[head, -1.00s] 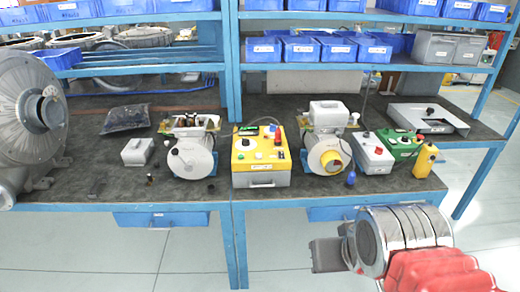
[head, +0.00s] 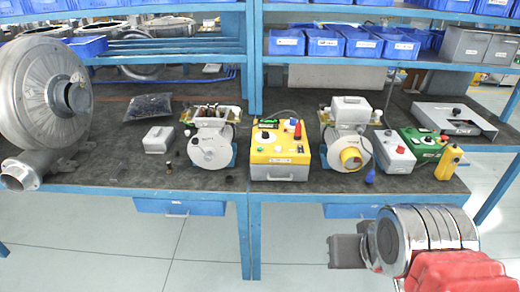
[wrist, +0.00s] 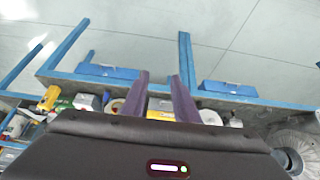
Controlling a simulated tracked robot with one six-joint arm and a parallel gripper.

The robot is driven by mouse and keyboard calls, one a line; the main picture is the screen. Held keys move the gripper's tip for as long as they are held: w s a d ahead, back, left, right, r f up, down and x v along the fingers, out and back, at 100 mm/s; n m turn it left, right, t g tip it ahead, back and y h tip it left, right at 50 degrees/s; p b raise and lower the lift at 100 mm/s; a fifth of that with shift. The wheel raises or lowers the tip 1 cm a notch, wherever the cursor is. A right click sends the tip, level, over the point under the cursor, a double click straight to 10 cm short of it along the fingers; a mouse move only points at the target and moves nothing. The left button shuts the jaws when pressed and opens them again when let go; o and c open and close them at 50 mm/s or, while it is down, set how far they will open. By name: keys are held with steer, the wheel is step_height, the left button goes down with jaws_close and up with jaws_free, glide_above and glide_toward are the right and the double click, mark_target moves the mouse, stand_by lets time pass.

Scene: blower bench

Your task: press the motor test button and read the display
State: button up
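A yellow-topped control box (head: 281,150) with a grey front stands near the middle of the bench. Its top carries a small dark display (head: 266,124), a red knob or lamp (head: 297,132) and several small buttons. I cannot tell which one is the motor test button, and the display is too small to read. Motors stand on both sides: a silver one (head: 211,148) at left and one with a yellow cap (head: 349,158) at right. My gripper shows its two purple fingers (wrist: 160,92) apart and empty in the wrist view, in front of the bench edge.
A grey box with a red button (head: 394,152), a green box (head: 424,150) and a yellow handheld unit (head: 449,162) stand at right. A large blower (head: 30,95) fills the left end. Blue bins (head: 325,44) line the shelf above. The floor before the bench is clear.

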jaws_close()
stand_by(1.4)
